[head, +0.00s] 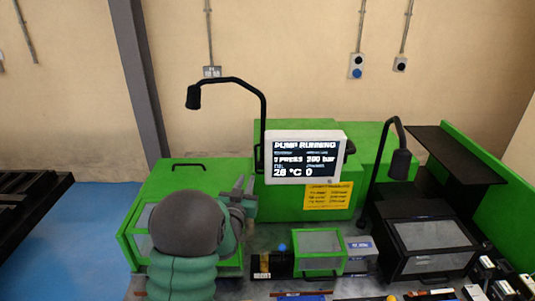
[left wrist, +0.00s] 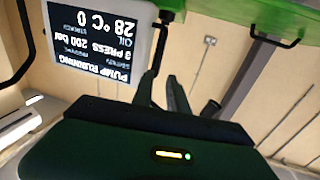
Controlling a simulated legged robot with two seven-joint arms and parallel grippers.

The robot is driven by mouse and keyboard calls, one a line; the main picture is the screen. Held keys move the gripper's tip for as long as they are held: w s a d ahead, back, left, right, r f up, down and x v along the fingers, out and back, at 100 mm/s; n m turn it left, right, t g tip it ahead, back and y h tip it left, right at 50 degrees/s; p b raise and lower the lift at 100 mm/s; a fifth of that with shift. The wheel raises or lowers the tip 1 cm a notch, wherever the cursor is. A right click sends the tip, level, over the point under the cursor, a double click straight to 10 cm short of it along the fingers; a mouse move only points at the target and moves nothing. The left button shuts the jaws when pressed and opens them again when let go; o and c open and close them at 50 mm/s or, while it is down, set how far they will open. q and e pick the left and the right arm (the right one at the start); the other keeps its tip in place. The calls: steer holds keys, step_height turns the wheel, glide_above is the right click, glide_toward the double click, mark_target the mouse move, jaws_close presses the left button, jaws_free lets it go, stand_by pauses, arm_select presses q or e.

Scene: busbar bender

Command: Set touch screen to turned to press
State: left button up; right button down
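The touch screen (head: 305,157) is a white-framed panel on the green machine, facing me. It reads "PUMP RUNNING", a PRESS line with 200 bar, 28 °C and 0. In the left wrist view the touch screen (left wrist: 95,40) appears upside down at upper left. My left gripper (head: 244,184) is just left of the screen's lower left edge, apart from it in the picture. In the left wrist view the fingers of my left gripper (left wrist: 162,90) stand apart with nothing between them. My right gripper is not in view.
A black gooseneck lamp (head: 240,82) arches behind the screen's left side; another lamp (head: 400,160) stands right. A yellow notice (head: 328,196) is below the screen. A green clear-fronted box (head: 320,243) sits in front. Small parts crowd the lower right.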

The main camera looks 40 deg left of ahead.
arm_select(q)
steer(key=p, duration=0.1)
glide_toward(256, 160)
steer(key=r, duration=0.1)
steer(key=x, duration=0.3)
steer(key=f+p+x, duration=0.1)
steer(key=x, duration=0.2)
steer(key=p+x, duration=0.1)
steer(key=x, duration=0.3)
steer(key=shift+a+f, duration=0.1)
steer(key=shift+f, duration=0.05)
steer(key=shift+w+a+r, duration=0.1)
steer(key=shift+a+r, duration=0.1)
steer(key=shift+a, duration=0.1)
steer(key=shift+w+d, duration=0.25)
steer(key=shift+d, duration=0.05)
steer(key=shift+c, duration=1.3)
jaws_close()
steer(key=shift+s+a, duration=0.1)
steer(key=shift+a, duration=0.1)
steer(key=shift+d+f, duration=0.1)
